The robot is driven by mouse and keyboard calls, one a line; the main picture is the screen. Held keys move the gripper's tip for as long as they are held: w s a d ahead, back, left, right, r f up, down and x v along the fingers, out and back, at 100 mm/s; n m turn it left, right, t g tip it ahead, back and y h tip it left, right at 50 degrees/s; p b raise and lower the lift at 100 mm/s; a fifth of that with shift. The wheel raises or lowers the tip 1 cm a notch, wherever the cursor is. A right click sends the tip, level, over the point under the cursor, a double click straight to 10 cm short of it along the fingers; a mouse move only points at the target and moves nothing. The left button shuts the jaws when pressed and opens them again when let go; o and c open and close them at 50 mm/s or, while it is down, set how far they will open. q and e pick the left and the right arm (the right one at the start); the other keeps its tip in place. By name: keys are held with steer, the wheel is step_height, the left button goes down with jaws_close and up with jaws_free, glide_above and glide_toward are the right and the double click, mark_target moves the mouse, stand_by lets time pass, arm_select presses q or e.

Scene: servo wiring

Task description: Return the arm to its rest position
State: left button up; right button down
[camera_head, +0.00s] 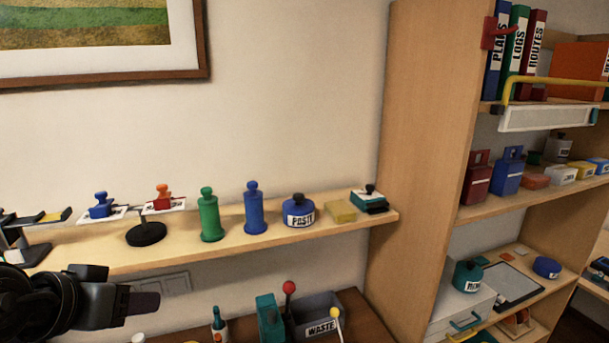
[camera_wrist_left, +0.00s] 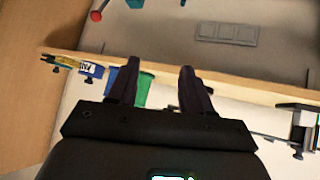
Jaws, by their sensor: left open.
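My left gripper (camera_head: 145,303) is at the lower left of the head view, its arm coming in from the left edge. It sits in front of and below the long wooden shelf (camera_head: 95,262). In the left wrist view the two dark fingers of my left gripper (camera_wrist_left: 155,70) stand apart with nothing held between them. Green and blue items on the shelf show behind the fingers there. My right gripper is in neither view.
The shelf holds green (camera_head: 211,218) and blue (camera_head: 255,210) cylinders, a paste jar (camera_head: 299,212) and small stamps. Below stand a waste bin (camera_head: 318,312), a teal box (camera_head: 270,318) and a red-knobbed lever (camera_head: 289,288). A wooden bookcase (camera_head: 420,130) stands right.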

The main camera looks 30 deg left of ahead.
arm_select(q)
steer(key=w+d+f+n+h, duration=0.1)
steer(key=d+f+h, duration=0.4)
steer(key=d+f, duration=0.9)
steer(key=d+f+n+h, duration=0.1)
steer(key=d+f+h, duration=0.5)
steer(key=d+f, duration=0.8)
steer(key=s+a+f+m+g+y, duration=0.1)
steer(key=s+a+f+m+y, duration=0.1)
steer(key=s+a+f, duration=0.1)
steer(key=s+a+f+m+g+y, duration=0.2)
steer(key=a+f+y, duration=0.1)
steer(key=f, duration=0.3)
steer(key=s+a+f+m+g+y, duration=0.2)
steer(key=s+a+f+m+y, duration=0.1)
steer(key=f, duration=0.2)
steer(key=shift+s+a+f, duration=0.2)
steer(key=shift+s+a, duration=0.1)
steer(key=shift+a, duration=0.1)
steer(key=shift+s+f+m+g, duration=0.1)
steer(key=shift+s+m+g, duration=0.05)
steer(key=shift+m, duration=0.4)
steer(key=shift+s+m+g, duration=0.1)
steer(key=shift+m+g, duration=0.05)
steer(key=shift+m, duration=0.4)
step_height(320, 180, up, 28)
steer(key=p, duration=2.7)
steer(key=shift+f, duration=0.25)
